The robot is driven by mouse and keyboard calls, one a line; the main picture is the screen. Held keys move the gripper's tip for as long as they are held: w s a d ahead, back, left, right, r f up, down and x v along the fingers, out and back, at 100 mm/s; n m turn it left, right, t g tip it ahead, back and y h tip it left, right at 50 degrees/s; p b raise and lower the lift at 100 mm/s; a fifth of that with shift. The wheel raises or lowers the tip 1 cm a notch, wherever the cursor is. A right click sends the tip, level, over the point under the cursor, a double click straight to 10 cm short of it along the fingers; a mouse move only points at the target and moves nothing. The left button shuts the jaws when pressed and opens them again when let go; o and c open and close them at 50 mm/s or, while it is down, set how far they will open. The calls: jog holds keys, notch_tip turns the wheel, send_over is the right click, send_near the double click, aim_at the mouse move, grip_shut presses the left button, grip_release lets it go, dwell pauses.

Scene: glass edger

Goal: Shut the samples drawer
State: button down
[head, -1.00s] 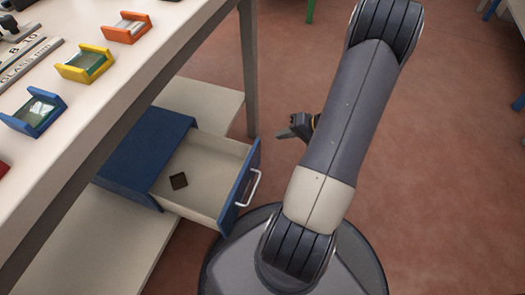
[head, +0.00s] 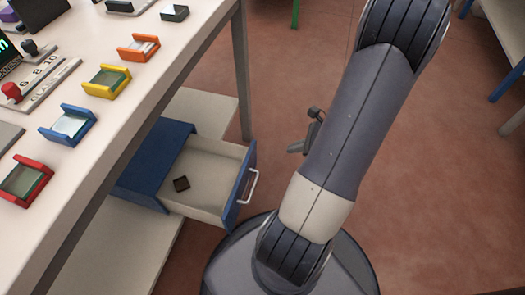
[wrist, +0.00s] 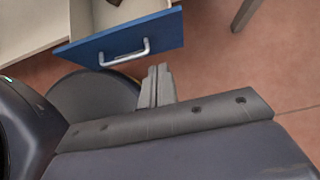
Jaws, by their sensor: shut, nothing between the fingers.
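The samples drawer (head: 205,176) is pulled out of its blue cabinet (head: 158,160) on the shelf below the workbench. It has a blue front with a silver bar handle (head: 249,187), and a small dark square piece (head: 181,184) lies inside. In the wrist view the blue front (wrist: 120,39) and its handle (wrist: 124,54) are at the top. My gripper (wrist: 159,72) is shut and empty, just outside the drawer front and apart from it. In the head view my gripper (head: 297,147) is right of the handle, partly hidden by my arm.
The workbench (head: 180,60) overhangs the cabinet, with red, blue, yellow and orange holders (head: 139,47) along its edge. A table leg (head: 241,80) stands behind the drawer. The pale lower shelf (head: 110,245) supports the cabinet. Open reddish floor (head: 285,90) lies to the right.

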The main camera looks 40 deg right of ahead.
jog(key=b, duration=0.5)
send_near(252, 155)
notch_tip(252, 155, down, 4)
jog(key=shift+w+a+r+b, duration=0.2)
jog(key=shift+w+a+b, duration=0.1)
jog(key=shift+w+a, duration=1.15)
